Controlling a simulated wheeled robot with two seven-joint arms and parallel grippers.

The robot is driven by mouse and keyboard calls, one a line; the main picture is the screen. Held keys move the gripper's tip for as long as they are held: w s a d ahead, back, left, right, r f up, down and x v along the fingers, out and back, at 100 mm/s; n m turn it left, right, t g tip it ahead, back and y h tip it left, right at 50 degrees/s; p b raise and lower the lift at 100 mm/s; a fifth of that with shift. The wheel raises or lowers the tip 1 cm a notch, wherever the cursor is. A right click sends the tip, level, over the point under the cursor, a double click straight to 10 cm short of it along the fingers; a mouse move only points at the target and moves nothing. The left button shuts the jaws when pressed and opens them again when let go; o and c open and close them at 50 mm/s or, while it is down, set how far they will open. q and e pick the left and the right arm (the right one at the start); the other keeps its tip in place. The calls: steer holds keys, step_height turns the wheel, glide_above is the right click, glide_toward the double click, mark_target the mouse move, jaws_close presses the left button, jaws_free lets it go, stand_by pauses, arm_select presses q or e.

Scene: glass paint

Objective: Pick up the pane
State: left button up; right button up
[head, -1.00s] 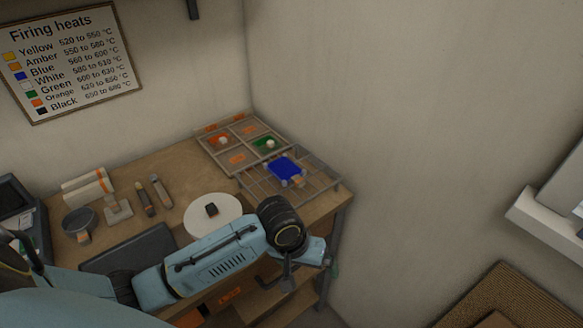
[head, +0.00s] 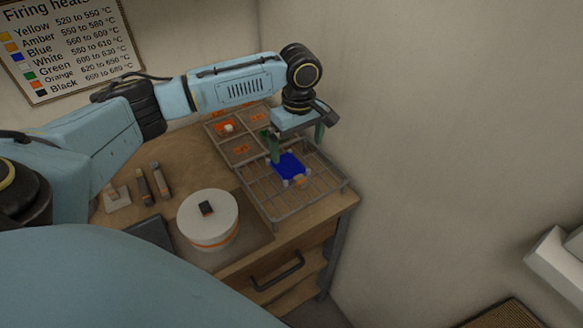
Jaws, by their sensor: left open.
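The pane, a small blue square (head: 289,165), lies on a wire rack (head: 318,196) at the right end of the workbench. Small pale pieces show at its corners and an orange-tan piece at its near edge. My left gripper (head: 298,152) points down above the far side of the pane, its two greenish fingers spread apart with nothing between them. One finger comes down close to the pane's left far edge; I cannot tell whether it touches. My right gripper is out of view.
A divided tray (head: 223,148) with orange-labelled compartments stands behind the rack, partly hidden by my left arm. A round white-topped pot (head: 208,219) with a dark knob stands in front left. Tools (head: 152,186) lie further left. A wall rises close to the right.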

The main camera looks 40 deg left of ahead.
mark_target(295, 175)
arm_select(q)
step_height(295, 175, down, 4)
steer(key=shift+r, duration=0.1)
step_height(295, 175, down, 6)
steer(key=shift+a+r, duration=0.15)
steer(key=c, duration=1)
steer(key=shift+c, duration=0.2)
steer(key=shift+r, duration=0.1)
step_height(295, 175, up, 13)
steer(key=p, duration=0.6)
